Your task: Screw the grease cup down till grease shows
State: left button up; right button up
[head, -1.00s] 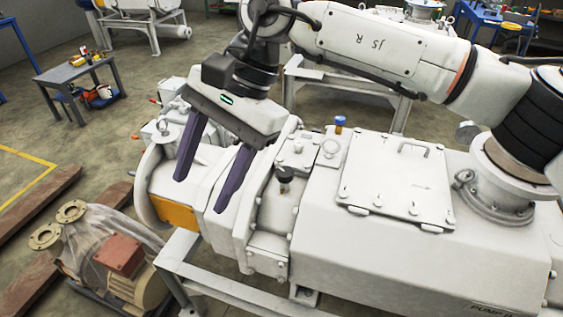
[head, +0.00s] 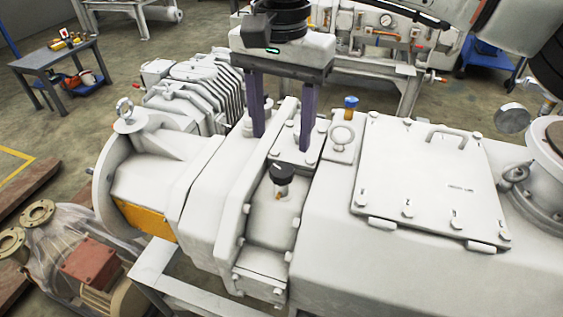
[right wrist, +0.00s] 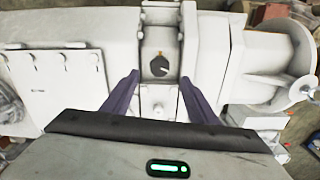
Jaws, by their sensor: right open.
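The grease cup, a black knurled cap (head: 282,173) on a small brass-coloured stem, stands on the front face of the white pump housing (head: 330,235). In the right wrist view the cap (right wrist: 159,66) shows from above with a light mark on it, in line with the gap between the fingers. My right gripper (head: 281,142) is open and empty, with its two purple fingers pointing down. In the head view the fingertips appear above and behind the cap, apart from it. They also straddle the gap in the right wrist view (right wrist: 160,78). I see no grease. My left gripper is out of view.
A bolted cover with a handle (head: 430,180) lies further right. A ribbed motor (head: 205,85) is behind left. A wrapped pump (head: 65,255) stands on the floor.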

aim_at(281, 170)
notch_tip(281, 170, down, 8)
jog(key=shift+c, duration=0.4)
jog(key=c, duration=1)
jog(key=shift+m, duration=0.3)
